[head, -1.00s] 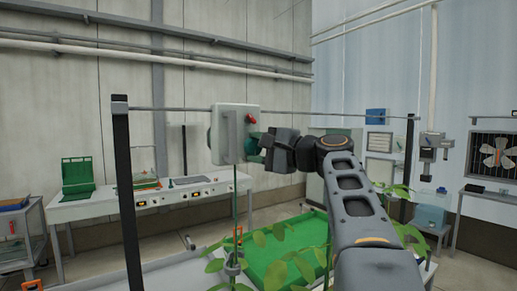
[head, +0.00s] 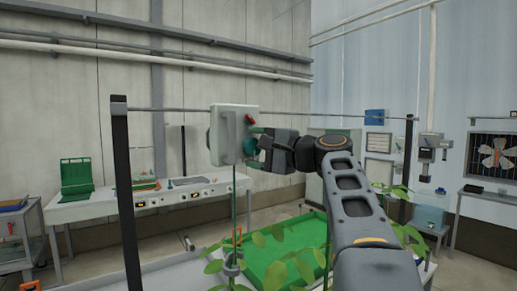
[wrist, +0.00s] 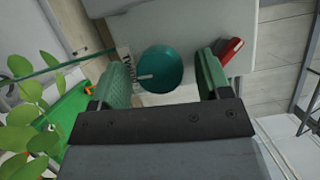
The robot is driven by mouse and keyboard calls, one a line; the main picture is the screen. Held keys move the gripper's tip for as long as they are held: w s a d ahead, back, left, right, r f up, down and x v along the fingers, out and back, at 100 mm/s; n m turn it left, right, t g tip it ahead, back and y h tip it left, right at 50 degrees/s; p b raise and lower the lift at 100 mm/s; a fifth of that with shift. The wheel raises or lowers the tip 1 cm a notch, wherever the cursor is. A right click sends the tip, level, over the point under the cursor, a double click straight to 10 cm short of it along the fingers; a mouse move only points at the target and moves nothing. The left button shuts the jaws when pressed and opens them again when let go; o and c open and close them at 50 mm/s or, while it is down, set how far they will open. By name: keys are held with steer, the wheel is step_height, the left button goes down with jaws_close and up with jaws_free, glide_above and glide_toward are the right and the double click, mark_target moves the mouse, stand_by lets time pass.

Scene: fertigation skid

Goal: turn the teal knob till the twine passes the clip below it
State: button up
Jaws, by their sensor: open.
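The teal knob (head: 250,146) is on the side of a pale grey box (head: 219,150) hung from an overhead wire. In the wrist view the round knob (wrist: 160,69) has a pale pointer line and sits between my gripper's two green-padded fingers. My gripper (head: 257,147) is open around the knob, with a narrow gap on the left and a wider one on the right. The green twine (head: 234,195) hangs from the box towards the plant; it also shows in the wrist view (wrist: 60,68). A small greyish piece on the twine line, perhaps the clip (head: 231,262), is too small to be sure of.
A red lever (head: 249,119) is on the box just above the knob; it shows close to the right finger in the wrist view (wrist: 231,48). Leafy plants (head: 280,262) and a green tray (head: 284,240) lie below. A dark post (head: 127,200) stands left.

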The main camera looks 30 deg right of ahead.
steer(key=shift+s, duration=0.1)
steer(key=b+v, duration=0.2)
steer(key=v, duration=1.1)
steer(key=shift+s+d, duration=0.15)
steer(key=shift+s, duration=0.2)
